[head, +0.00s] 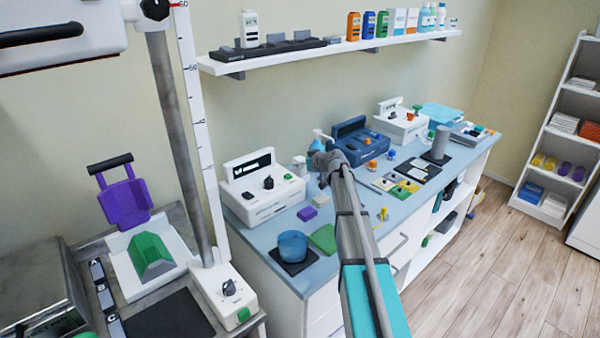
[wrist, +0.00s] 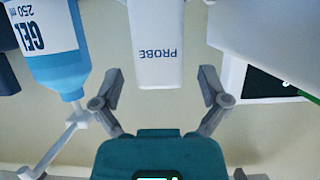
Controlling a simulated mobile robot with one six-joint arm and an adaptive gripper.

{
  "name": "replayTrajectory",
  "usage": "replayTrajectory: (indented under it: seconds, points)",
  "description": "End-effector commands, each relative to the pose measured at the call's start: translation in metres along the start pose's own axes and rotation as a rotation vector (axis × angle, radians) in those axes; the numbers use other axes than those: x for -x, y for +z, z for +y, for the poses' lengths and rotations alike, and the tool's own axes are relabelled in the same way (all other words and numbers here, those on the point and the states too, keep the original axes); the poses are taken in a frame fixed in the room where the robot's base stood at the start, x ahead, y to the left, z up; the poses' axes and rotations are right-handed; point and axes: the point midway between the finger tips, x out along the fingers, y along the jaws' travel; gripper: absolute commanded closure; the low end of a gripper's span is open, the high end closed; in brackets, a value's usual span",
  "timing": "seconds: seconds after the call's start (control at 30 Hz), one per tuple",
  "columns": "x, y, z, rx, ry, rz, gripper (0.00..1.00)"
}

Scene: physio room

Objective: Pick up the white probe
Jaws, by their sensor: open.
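The white probe (wrist: 157,50) shows in the wrist view at the top middle, its lettering "PROBE" upside down. My gripper (wrist: 158,76) is open, with one finger to each side of the probe's near end in the picture. I see no finger clearly touching it. In the head view my gripper (head: 326,165) is over the blue counter, between the white device and the dark blue device. I cannot make out the probe there; my arm and gripper cover that spot.
A blue gel bottle (wrist: 58,50) with a white pump is close on the left in the wrist view. A white device (head: 262,190) and a dark blue device (head: 360,143) flank my gripper on the counter (head: 262,236). A wall shelf (head: 330,52) with bottles hangs above.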

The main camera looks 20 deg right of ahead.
Motion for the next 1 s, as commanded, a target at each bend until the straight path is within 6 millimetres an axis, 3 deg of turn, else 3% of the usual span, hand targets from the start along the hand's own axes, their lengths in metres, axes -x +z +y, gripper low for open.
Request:
replayTrajectory:
  seconds: [0.2, 0.73, 1.0]
  points:
    - [-0.015, 0.0, 0.0005, -0.001, 0.001, 0.0, 0.06]
    - [-0.0144, -0.0004, 0.0003, -0.001, 0.001, 0.0, 0.06]
    - [-0.0144, -0.0003, 0.0003, -0.001, 0.001, 0.0, 0.54]
